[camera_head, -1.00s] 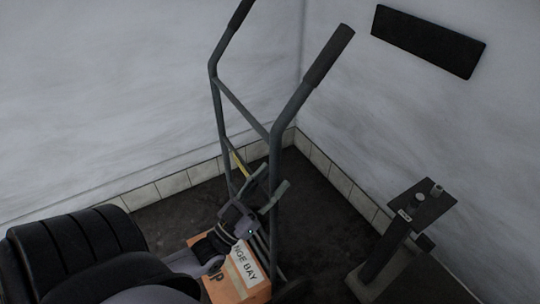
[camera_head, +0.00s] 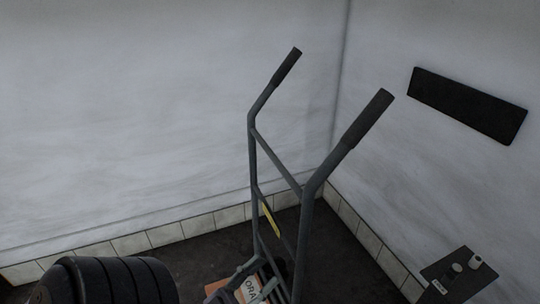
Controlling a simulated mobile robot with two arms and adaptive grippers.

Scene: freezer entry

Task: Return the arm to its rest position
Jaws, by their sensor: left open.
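My left arm (camera_head: 105,282), black and ribbed, comes in at the lower left. My left gripper (camera_head: 262,270) shows only in part at the bottom edge, in front of the hand truck's lower frame. It is open, and I see nothing between its fingers. Whether it touches the frame or the box is unclear. My right gripper is not in view.
A grey hand truck (camera_head: 308,205) with black grips stands near the corner. An orange box (camera_head: 222,287) with a white label sits low at it. A dark panel (camera_head: 468,105) is on the right wall; a small stand (camera_head: 456,276) is below.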

